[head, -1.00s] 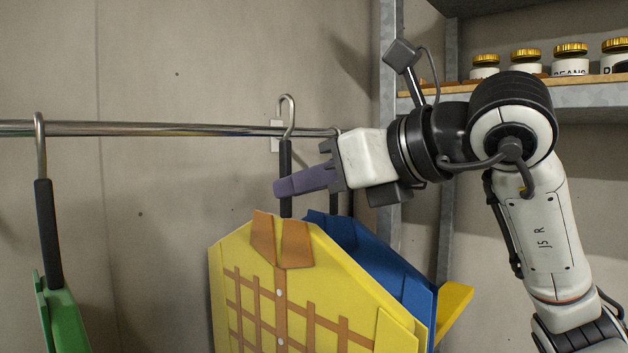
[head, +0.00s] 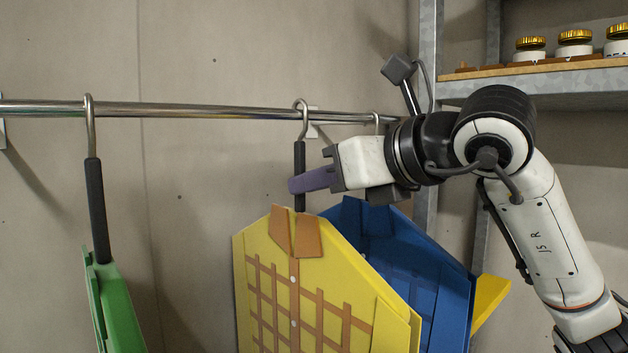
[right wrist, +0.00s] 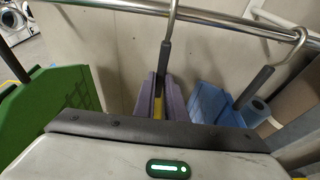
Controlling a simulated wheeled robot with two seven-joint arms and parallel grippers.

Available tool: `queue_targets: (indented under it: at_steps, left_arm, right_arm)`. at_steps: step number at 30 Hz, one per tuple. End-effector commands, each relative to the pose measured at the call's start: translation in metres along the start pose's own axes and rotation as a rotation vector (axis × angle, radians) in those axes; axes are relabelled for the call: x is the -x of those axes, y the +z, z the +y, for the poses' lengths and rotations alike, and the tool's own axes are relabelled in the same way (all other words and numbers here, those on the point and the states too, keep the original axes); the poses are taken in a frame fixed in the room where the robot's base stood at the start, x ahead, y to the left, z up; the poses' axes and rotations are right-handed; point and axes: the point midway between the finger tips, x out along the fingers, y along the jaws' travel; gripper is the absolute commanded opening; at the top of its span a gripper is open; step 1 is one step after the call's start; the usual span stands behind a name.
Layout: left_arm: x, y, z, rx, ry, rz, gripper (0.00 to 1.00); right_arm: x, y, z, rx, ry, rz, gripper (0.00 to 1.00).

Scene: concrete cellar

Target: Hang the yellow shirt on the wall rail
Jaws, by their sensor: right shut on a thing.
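The yellow shirt (head: 345,290), with brown collar and brown grid lines, hangs upright on a hanger with a dark stem and metal hook (head: 302,104). The hook's top is just above the wall rail (head: 215,111), and the hook appears to be over it; exact contact is hard to tell. My right gripper (head: 300,184) has purple fingers shut on the dark hanger stem, just above the collar. In the right wrist view the fingers (right wrist: 165,98) flank the stem, with a strip of yellow below. My left gripper is not in view.
A green shirt (head: 118,305) hangs on the rail at left. A blue shirt (head: 440,290) hangs close behind the yellow one at right, with a yellow piece (head: 492,302) past it. A metal shelf (head: 560,82) with jars stands at right. Bare rail lies between green and yellow.

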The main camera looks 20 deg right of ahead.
Motion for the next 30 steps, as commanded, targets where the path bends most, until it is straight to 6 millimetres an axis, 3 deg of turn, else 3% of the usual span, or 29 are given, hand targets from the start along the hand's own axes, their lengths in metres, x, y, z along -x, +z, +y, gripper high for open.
queue_targets:
  at_steps: [11,12,15,16,25,30]
  left_arm:
    - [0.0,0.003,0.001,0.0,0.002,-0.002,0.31]
    - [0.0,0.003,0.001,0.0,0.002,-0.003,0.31]
    - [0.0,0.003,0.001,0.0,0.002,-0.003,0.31]
    - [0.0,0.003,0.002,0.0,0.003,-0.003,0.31]
    - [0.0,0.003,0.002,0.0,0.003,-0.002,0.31]
    - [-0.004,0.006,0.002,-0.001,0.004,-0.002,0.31]
  right_arm:
    - [0.0,-0.001,0.0,0.0,0.0,-0.003,0.0]
    - [0.0,-0.001,0.0,0.0,0.0,-0.003,0.14]
    - [0.0,-0.001,0.0,0.0,0.0,-0.003,0.31]
    - [0.0,-0.001,0.0,0.0,0.0,-0.002,0.32]
    - [0.001,-0.003,0.0,0.0,0.0,0.001,0.32]
    - [0.021,-0.003,-0.001,0.002,-0.003,-0.004,0.32]
